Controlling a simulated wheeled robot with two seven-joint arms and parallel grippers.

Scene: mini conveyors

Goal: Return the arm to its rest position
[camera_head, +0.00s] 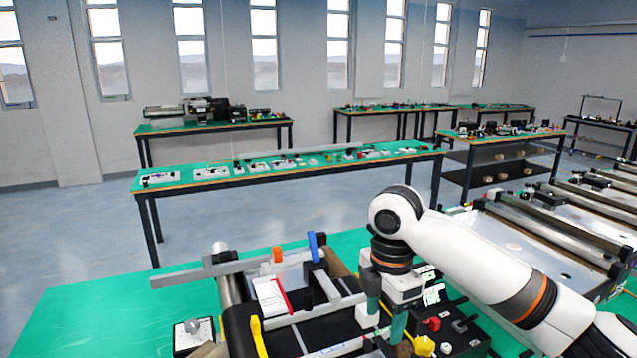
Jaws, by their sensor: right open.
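My right arm comes in from the right, white with black and orange rings, and bends down at the wrist. My right gripper (386,322) points down over the green table (90,315), its two dark green fingers apart. It is close to the mini conveyor (318,318) and to a black control box (462,338) with red and yellow buttons. A pale block shows by the fingers; I cannot tell whether it touches them. The fingertips are partly lost among the parts behind them. My left gripper is not in view.
An orange block (277,254) and a blue upright part (313,246) stand on the conveyor. A small box with a knob (193,335) is at its left. More conveyors (560,235) line the right side. The table's left part is clear.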

